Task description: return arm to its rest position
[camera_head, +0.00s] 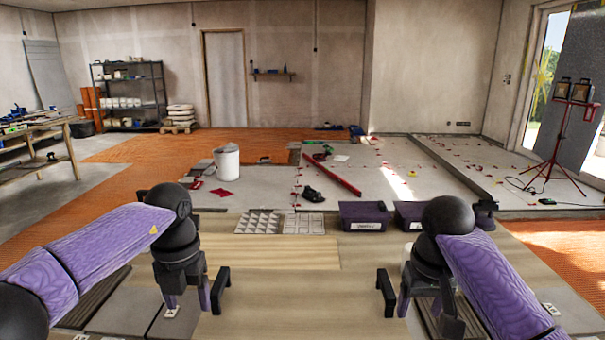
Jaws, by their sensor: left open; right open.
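My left arm comes in from the left, with a purple sleeve and black joints. My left gripper (195,298) is open and empty over the left part of the wooden worktop (300,310). My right arm comes in from the right. My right gripper (420,302) is open over the right part of the worktop, with no object seen between its fingers. The two grippers are well apart, pointing down.
Grey tiles (125,312) lie under my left arm. Patterned sheets (258,223) and a purple bin (364,216) stand at the worktop's far edge. Beyond are a white bucket (227,162) and a red level bar (332,175) on the floor. The worktop's middle is clear.

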